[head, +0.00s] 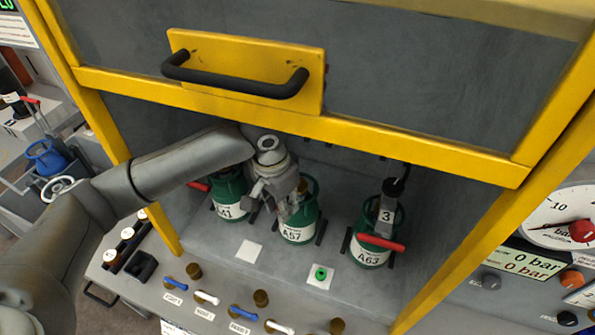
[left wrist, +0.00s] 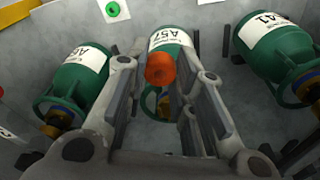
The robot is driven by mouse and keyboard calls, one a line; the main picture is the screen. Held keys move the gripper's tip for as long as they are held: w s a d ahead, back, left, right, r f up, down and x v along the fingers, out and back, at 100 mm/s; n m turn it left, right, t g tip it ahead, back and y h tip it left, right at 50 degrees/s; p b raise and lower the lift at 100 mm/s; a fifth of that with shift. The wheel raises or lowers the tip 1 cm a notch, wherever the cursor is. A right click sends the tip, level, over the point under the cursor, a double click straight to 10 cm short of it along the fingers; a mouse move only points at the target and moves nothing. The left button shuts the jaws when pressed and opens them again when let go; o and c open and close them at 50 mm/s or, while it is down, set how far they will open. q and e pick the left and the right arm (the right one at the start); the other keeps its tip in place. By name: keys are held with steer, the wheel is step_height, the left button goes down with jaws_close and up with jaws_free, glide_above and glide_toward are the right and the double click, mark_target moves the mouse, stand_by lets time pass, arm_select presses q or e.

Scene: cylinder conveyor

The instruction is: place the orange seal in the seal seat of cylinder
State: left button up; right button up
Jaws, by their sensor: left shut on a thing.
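The orange seal (left wrist: 160,68) shows in the left wrist view between the fingers of my left gripper (left wrist: 163,75), which is shut on it. In the head view my left gripper (head: 275,205) hangs over the green cylinder A57 (head: 298,233) and hides part of its top. The seal is not visible there. In the left wrist view, cylinder A57 (left wrist: 172,38) lies behind the seal, its valve partly hidden below it. The seal looks apart from the valve, but I cannot tell the gap exactly. My right gripper is not in view.
Green cylinders A41 (head: 229,203) and A63 (head: 369,245) flank A57; A63 has a connector with a red lever (head: 382,242). A green seal (head: 321,273) lies on a white square in front. The yellow-framed hood with a black handle (head: 235,82) is above my arm.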

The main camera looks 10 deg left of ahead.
arm_select(q)
steer(key=w, duration=0.2)
steer(key=w+p, duration=0.1)
steer(key=w, duration=0.2)
steer(key=w+d+p, duration=0.1)
steer(key=w, duration=0.1)
steer(key=shift+w+r, duration=0.15)
steer(key=shift+w, duration=0.1)
steer(key=shift+w+d+f+p, duration=0.1)
steer(key=shift+w+f+p, duration=0.1)
steer(key=shift+w+p, duration=0.3)
steer(key=shift+w+d+f+p, duration=0.1)
steer(key=shift+w+f+p, duration=0.1)
steer(key=shift+w+p, duration=0.25)
steer(key=shift+f, duration=0.5)
steer(key=shift+a, duration=0.1)
steer(key=shift+s+f, duration=0.1)
steer(key=shift+f, duration=0.05)
steer(key=shift+s+f, duration=0.4)
steer(key=shift+f, duration=0.1)
steer(key=o, duration=0.6)
steer(key=shift+f, duration=0.1)
steer(key=shift+c, duration=0.2)
steer(key=shift+o, duration=0.6)
steer(key=shift+w+f, duration=0.15)
steer(key=shift+w, duration=0.15)
